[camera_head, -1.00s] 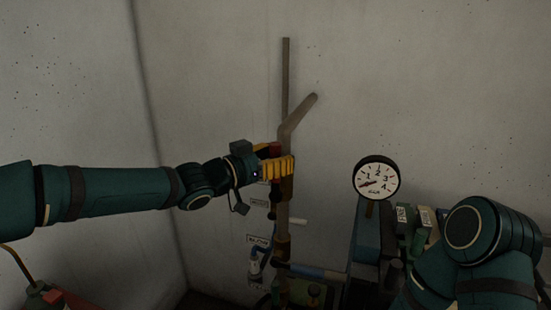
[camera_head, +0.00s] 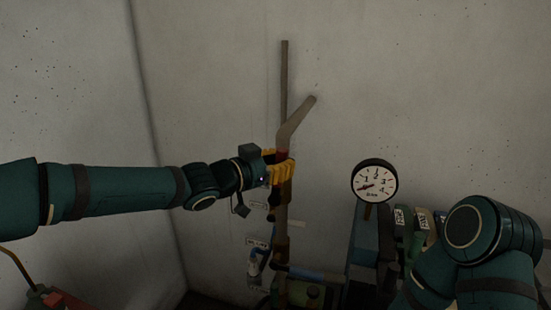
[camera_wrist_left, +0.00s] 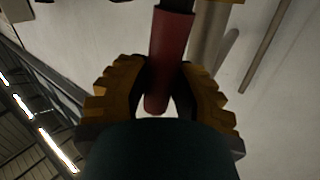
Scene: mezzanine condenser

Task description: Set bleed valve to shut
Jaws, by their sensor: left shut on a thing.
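A red-sleeved handle (camera_head: 283,153) stands at the vertical pipe, its top just above my left gripper (camera_head: 281,172) in the head view. I take it as the bleed valve's handle, but no readable label confirms this. The left wrist view shows the red handle (camera_wrist_left: 171,45) running between the yellow fingers of my left gripper (camera_wrist_left: 165,78), which is shut on it. The fingers hide the valve body in the head view. My right arm is at the lower right; its gripper is out of view.
A brown pipe (camera_head: 285,90) rises along the wall with a slanted branch (camera_head: 296,122). A round gauge (camera_head: 375,183) stands to the right. The wall above is clear.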

